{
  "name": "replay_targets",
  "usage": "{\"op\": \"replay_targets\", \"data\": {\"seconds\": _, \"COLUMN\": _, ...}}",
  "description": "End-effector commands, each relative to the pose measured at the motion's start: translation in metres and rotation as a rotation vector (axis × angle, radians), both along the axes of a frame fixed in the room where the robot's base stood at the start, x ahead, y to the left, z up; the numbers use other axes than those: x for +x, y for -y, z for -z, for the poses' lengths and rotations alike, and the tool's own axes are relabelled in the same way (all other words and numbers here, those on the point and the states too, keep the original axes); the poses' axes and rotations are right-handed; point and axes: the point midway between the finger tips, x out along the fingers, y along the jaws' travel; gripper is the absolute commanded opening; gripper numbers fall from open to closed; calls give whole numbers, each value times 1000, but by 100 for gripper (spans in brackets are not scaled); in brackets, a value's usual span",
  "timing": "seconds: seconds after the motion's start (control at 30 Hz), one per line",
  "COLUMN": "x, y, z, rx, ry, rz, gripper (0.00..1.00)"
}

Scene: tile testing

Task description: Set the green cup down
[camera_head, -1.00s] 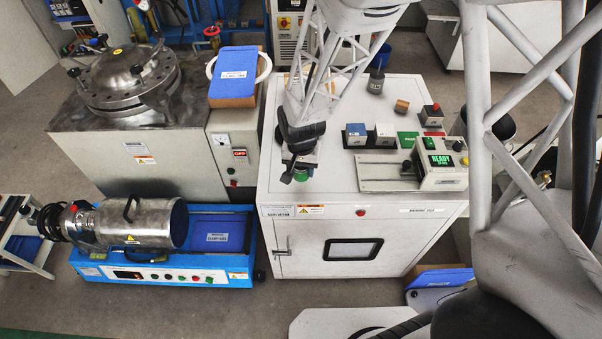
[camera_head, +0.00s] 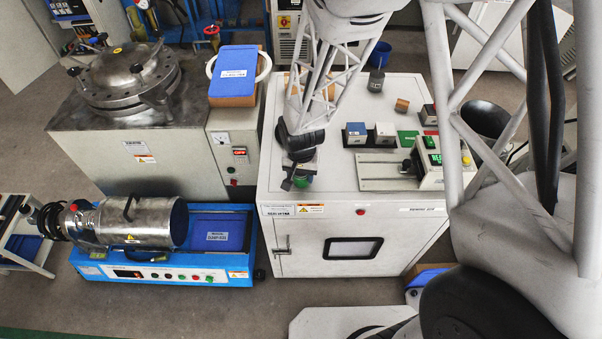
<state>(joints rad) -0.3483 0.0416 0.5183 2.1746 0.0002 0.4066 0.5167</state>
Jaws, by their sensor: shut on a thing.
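The green cup (camera_head: 301,182) shows only in part, below my gripper (camera_head: 300,169), near the left front of the white cabinet's top. My dark gripper is shut on the cup and hides most of it. I cannot tell whether the cup touches the cabinet top or is a little above it.
On the white cabinet (camera_head: 324,192) to the right stand a blue block (camera_head: 356,133), a white block (camera_head: 385,133), a wooden piece (camera_head: 402,105), a dark grey cylinder (camera_head: 376,81) and a control box (camera_head: 430,160). Bare top lies around the gripper. My arm covers the right side.

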Motion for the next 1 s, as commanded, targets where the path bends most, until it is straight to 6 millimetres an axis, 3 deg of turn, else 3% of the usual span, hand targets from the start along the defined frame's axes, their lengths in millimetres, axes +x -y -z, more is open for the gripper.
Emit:
{"op": "replay_targets", "data": {"seconds": 0.33, "x": 0, "y": 0, "z": 3, "rx": 0, "ry": -1, "rz": 0, "gripper": 22}}
{"op": "replay_targets", "data": {"seconds": 0.37, "x": 0, "y": 0, "z": 3, "rx": 0, "ry": 0, "rz": 0, "gripper": 55}}
{"op": "replay_targets", "data": {"seconds": 0.5, "x": 0, "y": 0, "z": 3, "rx": 0, "ry": -1, "rz": 0, "gripper": 75}}
{"op": "replay_targets", "data": {"seconds": 1.0, "x": 0, "y": 0, "z": -4, "rx": 0, "ry": 0, "rz": 0, "gripper": 75}}
